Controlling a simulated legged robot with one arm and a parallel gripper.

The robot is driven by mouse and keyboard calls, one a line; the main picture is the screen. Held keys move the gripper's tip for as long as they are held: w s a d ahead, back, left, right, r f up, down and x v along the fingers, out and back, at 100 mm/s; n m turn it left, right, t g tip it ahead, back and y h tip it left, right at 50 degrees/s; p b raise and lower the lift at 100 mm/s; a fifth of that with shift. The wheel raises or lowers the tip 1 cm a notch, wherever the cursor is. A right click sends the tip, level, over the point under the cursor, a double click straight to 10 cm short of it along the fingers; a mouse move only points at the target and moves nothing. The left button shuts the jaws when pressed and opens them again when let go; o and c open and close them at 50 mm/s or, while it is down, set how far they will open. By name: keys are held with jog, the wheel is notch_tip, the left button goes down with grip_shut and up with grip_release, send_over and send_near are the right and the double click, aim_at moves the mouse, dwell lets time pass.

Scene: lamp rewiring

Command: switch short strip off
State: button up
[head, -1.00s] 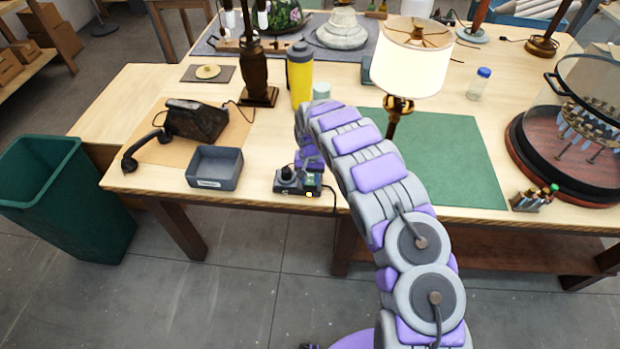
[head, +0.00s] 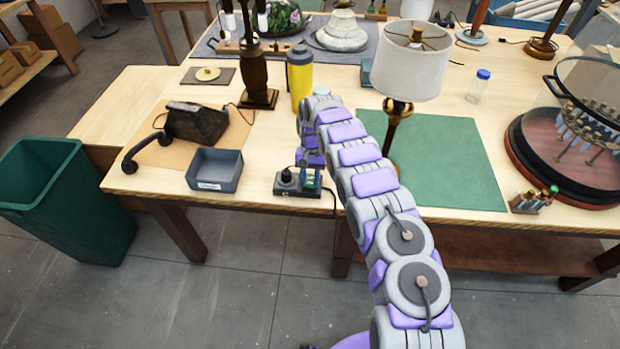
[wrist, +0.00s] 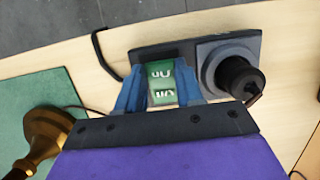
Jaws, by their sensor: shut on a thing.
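The short strip (head: 284,189) lies at the table's front edge, dark grey, with a black plug (head: 287,175) in its left socket in the head view. In the wrist view the strip (wrist: 140,54) shows with the same plug (wrist: 240,77) at right. My gripper (wrist: 162,82) has its blue fingers on both sides of a green block (wrist: 162,82) with white marks, over the strip's other end. No orange light shows on the strip. The white-shaded lamp (head: 405,65) is unlit.
A grey tray (head: 214,170) and a black telephone (head: 195,122) stand left of the strip. A yellow bottle (head: 300,78) stands behind my gripper. The green mat (head: 455,160) is right of my arm. A black cord runs from the strip over the table edge.

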jog(key=shift+a, duration=0.1)
jog(key=o, duration=1)
jog(key=shift+o, duration=0.2)
jog(key=shift+r, duration=0.1)
